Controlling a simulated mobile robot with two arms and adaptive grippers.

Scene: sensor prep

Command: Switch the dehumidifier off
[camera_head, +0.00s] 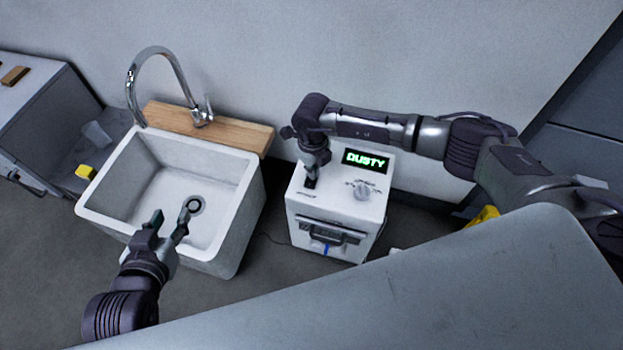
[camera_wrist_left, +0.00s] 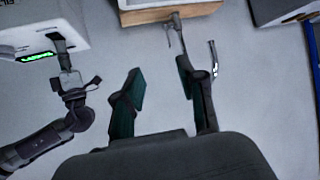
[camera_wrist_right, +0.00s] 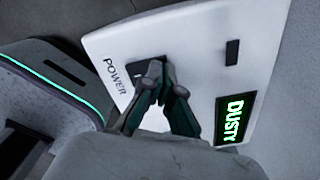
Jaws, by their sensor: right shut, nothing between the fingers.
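The dehumidifier (camera_head: 335,212) is a white box right of the sink. Its lit green display (camera_head: 365,161) reads "DUSTY", and a round dial (camera_head: 362,190) sits below it. In the right wrist view, the "POWER" label (camera_wrist_right: 115,77) is printed near one edge of the panel, and the display (camera_wrist_right: 234,118) is lit. My right gripper (camera_head: 310,182) is shut and empty, pointing down with its fingertips (camera_wrist_right: 157,72) at the dark power switch, which they partly hide. I cannot tell whether they touch it. My left gripper (camera_head: 168,226) is open and empty near the sink's front.
A white sink (camera_head: 108,200) with a chrome faucet (camera_head: 160,60) and wooden board (camera_head: 235,132) stands left of the dehumidifier. A grey cabinet (camera_head: 40,110) is at far left, with a yellow item (camera_head: 86,172) nearby. A grey surface (camera_head: 430,290) fills the lower right.

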